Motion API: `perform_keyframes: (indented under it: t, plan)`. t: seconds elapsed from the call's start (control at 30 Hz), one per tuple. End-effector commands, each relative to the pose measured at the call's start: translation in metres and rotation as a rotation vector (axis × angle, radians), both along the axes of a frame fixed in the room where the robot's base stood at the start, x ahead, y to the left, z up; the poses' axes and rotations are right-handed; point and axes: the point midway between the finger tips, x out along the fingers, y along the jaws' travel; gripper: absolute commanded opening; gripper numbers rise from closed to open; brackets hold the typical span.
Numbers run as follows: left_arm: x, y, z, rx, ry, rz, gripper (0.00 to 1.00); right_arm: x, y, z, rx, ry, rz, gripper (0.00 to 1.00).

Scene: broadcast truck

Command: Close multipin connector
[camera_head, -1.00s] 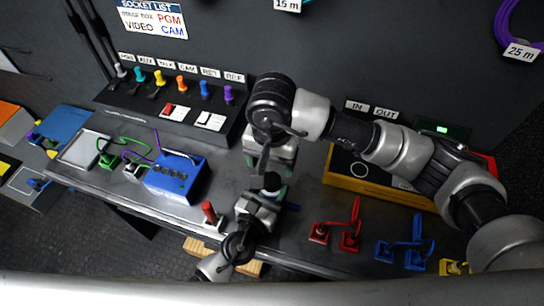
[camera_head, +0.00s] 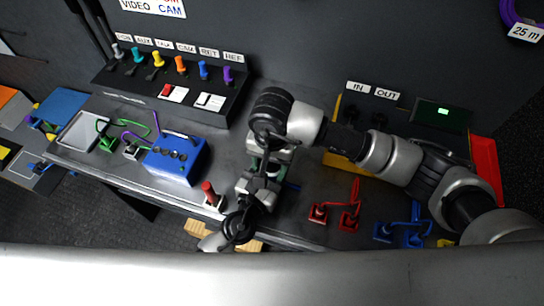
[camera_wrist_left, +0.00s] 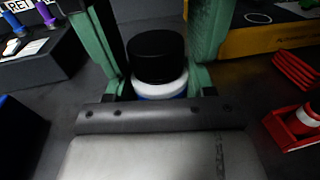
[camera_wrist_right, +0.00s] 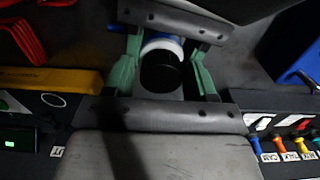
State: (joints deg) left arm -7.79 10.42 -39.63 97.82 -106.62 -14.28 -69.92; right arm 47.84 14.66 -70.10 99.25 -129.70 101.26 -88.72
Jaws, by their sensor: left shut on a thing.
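The multipin connector shows in the left wrist view as a black cylinder (camera_wrist_left: 155,55) with a white ring and a blue band below it. In the right wrist view its black end (camera_wrist_right: 160,73) points toward my right gripper. My left gripper (camera_wrist_left: 157,85) is shut on its white and blue part. My right gripper (camera_wrist_right: 163,65) faces the left one, its green fingers open on either side of the black end, with gaps visible. In the head view, my right gripper (camera_head: 268,158) is just above my left gripper (camera_head: 262,182), and the connector is hidden between them.
A blue box with knobs (camera_head: 176,160) and a red-topped plug (camera_head: 211,194) stand left of the grippers. Red connectors (camera_head: 335,215) and blue connectors (camera_head: 403,232) lie right. A panel of coloured plugs (camera_head: 170,90) is at the back left. A yellow-edged box (camera_head: 343,163) stands behind.

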Motion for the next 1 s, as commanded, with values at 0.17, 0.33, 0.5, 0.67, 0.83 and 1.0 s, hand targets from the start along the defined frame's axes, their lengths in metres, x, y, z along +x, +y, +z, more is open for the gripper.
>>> perform_keyframes:
  t: [0.17,0.33,0.5,0.67,0.83,1.0]
  plan:
    - [-0.0016,0.0004,-0.0045,0.005,0.009,-0.002,0.0,0.0,-0.0001,-0.0002,0.0,0.0,0.0,0.29]
    - [-0.0015,0.0005,-0.0046,0.004,0.009,-0.002,0.0,0.0,-0.0004,-0.0002,-0.001,0.0,0.0,0.18]
    - [-0.0015,0.0008,-0.0047,0.004,0.009,-0.001,0.0,-0.0001,-0.0005,-0.0003,-0.002,0.001,-0.001,0.18]
    - [-0.0015,0.0008,-0.0048,0.005,0.009,-0.001,0.0,0.0,-0.0006,-0.0003,-0.002,0.001,-0.001,0.58]
    - [-0.0015,0.0008,-0.0048,0.005,0.009,-0.001,0.0,0.0,-0.0003,-0.0002,-0.001,0.0,0.0,0.76]
    - [-0.0016,0.0006,-0.0048,0.005,0.009,-0.002,0.0,0.0,-0.0001,-0.0001,0.0,0.0,0.0,0.76]
